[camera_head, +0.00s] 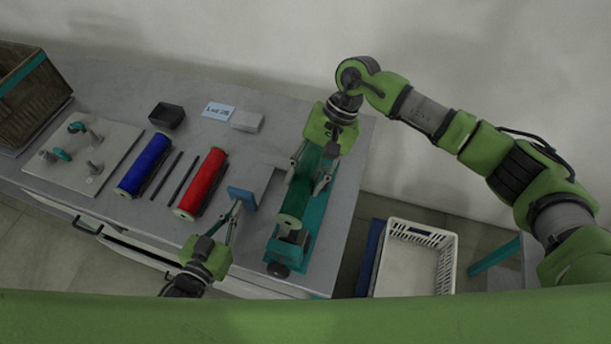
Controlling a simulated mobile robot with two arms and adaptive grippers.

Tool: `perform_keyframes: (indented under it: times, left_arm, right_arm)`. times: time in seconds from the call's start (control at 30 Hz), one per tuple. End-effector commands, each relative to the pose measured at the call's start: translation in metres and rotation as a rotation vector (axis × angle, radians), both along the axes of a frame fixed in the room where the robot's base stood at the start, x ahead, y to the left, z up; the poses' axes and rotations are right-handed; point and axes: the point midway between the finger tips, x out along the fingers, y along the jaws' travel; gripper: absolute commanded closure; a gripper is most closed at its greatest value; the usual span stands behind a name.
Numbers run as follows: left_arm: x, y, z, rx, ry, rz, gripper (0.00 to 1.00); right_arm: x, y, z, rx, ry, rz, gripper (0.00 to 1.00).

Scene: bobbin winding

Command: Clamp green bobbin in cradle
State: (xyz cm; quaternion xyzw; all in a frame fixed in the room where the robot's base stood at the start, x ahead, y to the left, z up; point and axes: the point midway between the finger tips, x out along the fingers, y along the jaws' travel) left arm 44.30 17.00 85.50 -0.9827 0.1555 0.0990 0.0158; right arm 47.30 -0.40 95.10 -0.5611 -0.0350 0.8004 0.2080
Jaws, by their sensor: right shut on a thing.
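The green bobbin (297,196) lies lengthwise in or just above the teal cradle (318,224) at the table's right end. I cannot tell whether it is fully seated. A dark knob (281,268) is at the cradle's near end. My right gripper (310,178) reaches in from the far end and is shut on the green bobbin, with a finger on either side. My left gripper (236,212) is left of the cradle, its fingers pointing away from me.
A blue bobbin (145,164) and a red bobbin (202,183) lie left, with dark rods (172,177) between them. A white crate (406,265) is right of the table.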

Motion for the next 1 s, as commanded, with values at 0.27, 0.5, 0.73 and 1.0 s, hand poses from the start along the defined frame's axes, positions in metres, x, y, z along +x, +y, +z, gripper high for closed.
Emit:
perform_keyframes:
  times: [0.27, 0.5, 0.73, 1.0]
  left_arm:
    - [0.011, -0.004, 0.001, -0.002, -0.002, 0.0, 1.0]
    - [0.021, -0.007, 0.001, -0.002, -0.002, -0.001, 1.0]
    - [0.03, -0.01, 0.001, -0.002, -0.003, 0.0, 1.0]
    - [0.04, -0.013, 0.002, -0.002, -0.005, 0.0, 1.0]
  right_arm:
    - [0.0, 0.0, 0.001, 0.001, -0.001, 0.001, 0.91]
    - [0.0, 0.0, 0.001, 0.001, -0.001, 0.001, 0.91]
    - [0.0, 0.0, 0.001, 0.001, -0.001, 0.001, 0.91]
    - [0.0, 0.0, 0.001, 0.001, 0.0, 0.0, 0.91]
